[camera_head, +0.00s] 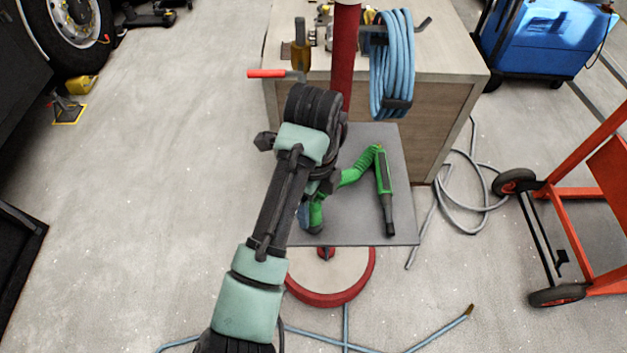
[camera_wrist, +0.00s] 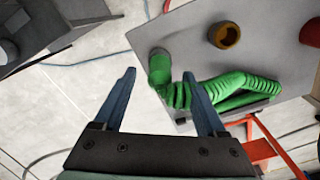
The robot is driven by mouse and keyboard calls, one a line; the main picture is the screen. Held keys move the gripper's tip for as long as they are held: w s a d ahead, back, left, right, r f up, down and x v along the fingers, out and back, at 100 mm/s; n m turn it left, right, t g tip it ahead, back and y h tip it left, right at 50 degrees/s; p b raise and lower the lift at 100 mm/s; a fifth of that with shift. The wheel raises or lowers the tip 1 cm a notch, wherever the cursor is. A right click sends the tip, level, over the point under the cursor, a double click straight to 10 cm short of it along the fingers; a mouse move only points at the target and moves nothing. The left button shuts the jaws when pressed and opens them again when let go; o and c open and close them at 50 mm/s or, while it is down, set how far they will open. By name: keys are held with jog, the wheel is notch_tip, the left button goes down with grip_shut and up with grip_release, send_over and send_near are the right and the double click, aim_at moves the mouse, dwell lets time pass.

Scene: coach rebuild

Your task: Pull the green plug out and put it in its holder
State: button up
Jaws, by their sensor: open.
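The green plug (camera_wrist: 159,62) stands on the grey plate in the wrist view, near the plate's edge, with a ribbed green cable (camera_wrist: 225,87) running from its lower end to the right. In the head view the plug (camera_head: 316,216) is partly hidden by my arm. My gripper (camera_wrist: 160,74) is open and empty. Its two blue fingers appear on either side of the plug in the picture; I see no contact. A brown-orange round socket (camera_wrist: 224,34) sits on the plate beyond the cable, perhaps the holder; I cannot tell.
The grey plate (camera_head: 400,228) is fixed by a red post (camera_head: 344,55) above a round red-rimmed base (camera_head: 333,297). A wooden cabinet (camera_head: 445,110) with a blue hose coil (camera_head: 391,65) stands behind.

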notch_tip(320, 180, up, 11)
jog(key=p, duration=0.5)
jog(key=w+d+r+n+t+h+b, duration=0.25)
jog(key=w+d+r+n+t, duration=0.2)
jog(key=d+r+t, duration=0.35)
jog(key=w+d+r+n+t+h+b, duration=0.25)
jog(key=w+d+r+t, duration=0.2)
jog(key=r, duration=0.45)
jog(key=s+a+r+n+t+b, duration=0.1)
jog(key=s+a+r+n+t, duration=0.15)
jog(key=r, duration=0.35)
jog(key=s+a+r+n+t+h, duration=0.1)
jog(key=r+n+t, duration=0.2)
jog(key=r, duration=0.2)
jog(key=s+a+r+n+t+b, duration=0.1)
jog(key=s+r+n+t, duration=0.15)
jog(key=r, duration=0.35)
jog(key=s+a+r+n+t+y+b, duration=0.1)
jog(key=s+a+r+n+t+y, duration=0.5)
jog(key=s, duration=0.4)
jog(key=a+r+n, duration=0.1)
jog(key=a+n, duration=0.1)
jog(key=shift+r+n+t+b, duration=0.35)
jog(key=shift+n, duration=0.05)
jog(key=shift+s, duration=0.1)
